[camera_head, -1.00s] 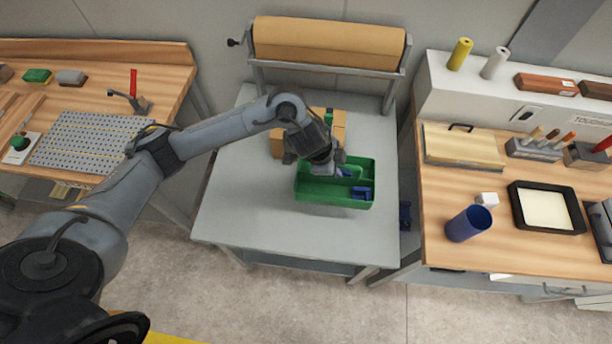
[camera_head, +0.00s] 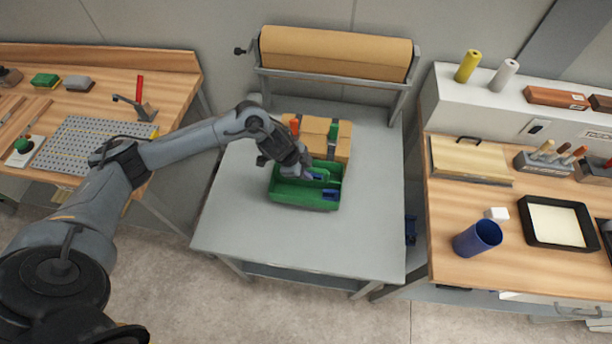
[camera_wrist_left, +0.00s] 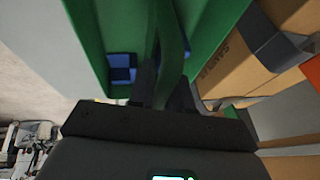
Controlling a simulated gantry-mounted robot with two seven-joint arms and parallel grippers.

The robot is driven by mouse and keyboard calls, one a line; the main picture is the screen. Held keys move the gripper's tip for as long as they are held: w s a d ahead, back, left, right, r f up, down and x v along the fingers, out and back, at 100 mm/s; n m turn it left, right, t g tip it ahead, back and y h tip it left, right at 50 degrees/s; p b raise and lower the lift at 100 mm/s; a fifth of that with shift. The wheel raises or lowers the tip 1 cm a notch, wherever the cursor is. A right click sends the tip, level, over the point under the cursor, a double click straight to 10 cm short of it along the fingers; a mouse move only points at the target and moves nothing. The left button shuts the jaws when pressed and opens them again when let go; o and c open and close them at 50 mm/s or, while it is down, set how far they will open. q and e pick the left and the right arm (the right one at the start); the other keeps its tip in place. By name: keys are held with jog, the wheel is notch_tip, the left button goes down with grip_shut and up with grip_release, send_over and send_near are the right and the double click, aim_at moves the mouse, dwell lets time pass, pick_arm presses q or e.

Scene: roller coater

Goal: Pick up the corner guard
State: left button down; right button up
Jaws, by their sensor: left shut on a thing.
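A green bin (camera_head: 285,198) is on the grey table, with small blue pieces (camera_head: 330,194) inside; these are probably the corner guards, but their shape is too small to tell. My left gripper (camera_head: 308,173) reaches down into the bin. In the left wrist view its dark fingers (camera_wrist_left: 166,92) are shut on an upright green strip, which looks like the bin's divider (camera_wrist_left: 168,45). A blue piece (camera_wrist_left: 122,68) lies beside the fingers in the bin, not between them. Whether the bin is lifted off the table I cannot tell. My right gripper is not in view.
Cardboard boxes (camera_head: 342,147) stand just behind the bin, close to my left gripper. A brown paper roll (camera_head: 335,53) on a frame spans the table's back. The table's front and right (camera_head: 370,200) are clear. Wooden benches (camera_head: 470,215) flank it.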

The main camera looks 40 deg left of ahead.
aim_at(306, 186)
pick_arm(q)
jog(key=shift+f, duration=1.6)
jog(key=c, duration=1.1)
grip_release()
jog(key=shift+f, duration=0.1)
jog(key=shift+o, duration=0.2)
